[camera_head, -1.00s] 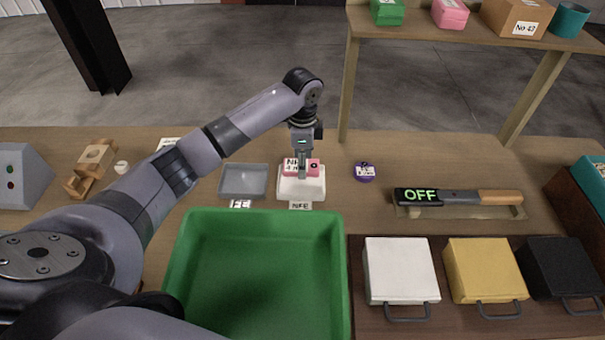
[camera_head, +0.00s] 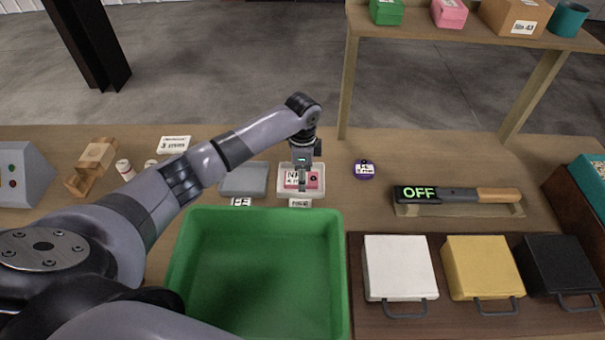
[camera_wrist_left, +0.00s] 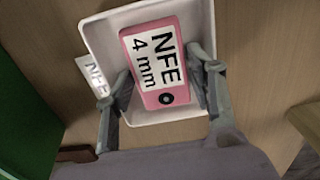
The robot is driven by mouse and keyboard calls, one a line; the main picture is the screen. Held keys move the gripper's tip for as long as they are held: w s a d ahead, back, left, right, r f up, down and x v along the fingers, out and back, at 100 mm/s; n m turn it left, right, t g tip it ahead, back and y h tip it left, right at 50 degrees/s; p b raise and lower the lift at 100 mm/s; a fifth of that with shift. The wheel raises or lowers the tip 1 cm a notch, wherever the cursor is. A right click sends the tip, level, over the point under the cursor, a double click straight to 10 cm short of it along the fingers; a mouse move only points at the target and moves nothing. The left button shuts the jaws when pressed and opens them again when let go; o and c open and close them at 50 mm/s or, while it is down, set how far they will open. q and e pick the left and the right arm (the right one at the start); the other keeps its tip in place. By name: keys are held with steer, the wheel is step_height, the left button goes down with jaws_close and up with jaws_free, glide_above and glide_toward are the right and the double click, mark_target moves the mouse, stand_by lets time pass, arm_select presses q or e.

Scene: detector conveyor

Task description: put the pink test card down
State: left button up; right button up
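The pink test card (camera_head: 312,181), with a white label reading NFE 4 mm, is at a white tray (camera_head: 285,192), within its rim as seen from above. In the left wrist view the card (camera_wrist_left: 160,60) lies over the tray floor. My left gripper (camera_head: 302,186) points down at the card. In the wrist view its fingers (camera_wrist_left: 161,74) stand at the card's two long edges and appear to touch them. Whether the card's underside rests on the tray is hidden. My right gripper is not in view.
A grey tray (camera_head: 244,180) stands left of the white one, with small labels in front. A large green bin (camera_head: 338,260) is nearer me. A purple puck (camera_head: 364,169) and a wand reading OFF (camera_head: 455,195) are to the right. White, yellow and black boxes stand front right.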

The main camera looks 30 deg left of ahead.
arm_select(q)
step_height(320, 180, up, 12)
steer(key=b, duration=0.1)
steer(key=shift+r+b, duration=0.2)
steer(key=shift+b, duration=0.15)
stand_by(0.4)
